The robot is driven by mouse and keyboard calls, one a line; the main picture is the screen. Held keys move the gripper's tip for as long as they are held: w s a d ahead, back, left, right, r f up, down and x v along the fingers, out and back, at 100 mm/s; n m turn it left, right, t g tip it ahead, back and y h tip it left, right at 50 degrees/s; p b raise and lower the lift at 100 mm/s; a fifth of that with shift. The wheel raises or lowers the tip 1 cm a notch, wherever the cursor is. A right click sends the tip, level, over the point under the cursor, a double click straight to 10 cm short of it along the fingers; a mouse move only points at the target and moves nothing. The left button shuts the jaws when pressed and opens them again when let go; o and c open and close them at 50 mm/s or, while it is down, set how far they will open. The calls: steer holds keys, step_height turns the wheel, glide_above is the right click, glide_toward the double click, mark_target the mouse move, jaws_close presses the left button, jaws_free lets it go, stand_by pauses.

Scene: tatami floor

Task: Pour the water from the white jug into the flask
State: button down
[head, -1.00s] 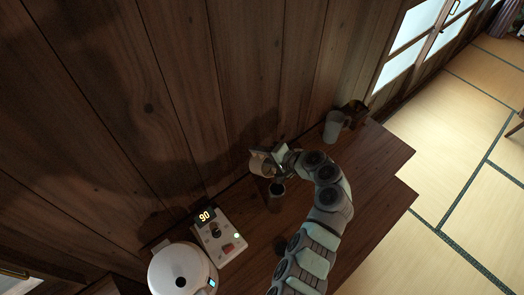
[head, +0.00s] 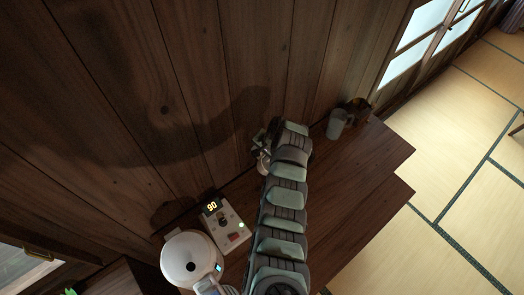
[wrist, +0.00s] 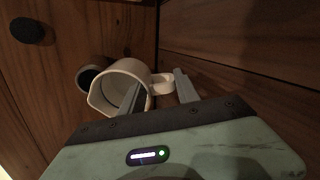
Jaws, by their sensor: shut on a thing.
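The white jug (wrist: 112,75) shows in the wrist view with its open mouth towards the camera. My gripper (wrist: 162,78) is shut on the jug's handle, with a finger on each side. Whether water is inside cannot be told. A round vessel with a dark opening (wrist: 88,77), likely the flask, is beside the jug and partly hidden by its rim. In the head view, only a pale bit of the jug (head: 263,162) shows left of my arm.
A white round appliance (head: 192,258) and a control panel reading 90 (head: 228,226) stand on the left of the wooden counter. A grey cup (head: 337,124) and a dark item (head: 358,107) are at its far end. The wooden wall runs close behind.

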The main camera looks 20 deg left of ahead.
steer(key=shift+a+f+h, duration=0.15)
steer(key=shift+h, duration=0.35)
steer(key=shift+w+a+f+b, duration=0.1)
steer(key=shift+w+f+b, duration=0.1)
steer(key=shift+f+b, duration=0.3)
steer(key=b, duration=0.1)
steer(key=h+b, duration=0.1)
steer(key=b, duration=0.1)
steer(key=shift+a+f+g+h, duration=0.15)
steer(key=shift+f+g+h, duration=0.15)
steer(key=shift+g, duration=0.1)
steer(key=shift+a+f+h+b, duration=0.1)
steer(key=shift+h+b, duration=0.2)
steer(key=shift+b, duration=0.95)
steer(key=h+b, duration=0.1)
steer(key=b, duration=0.5)
steer(key=shift+a+f, duration=0.15)
steer(key=shift+f, duration=0.2)
steer(key=shift+r+b, duration=0.2)
steer(key=shift+b, duration=0.6)
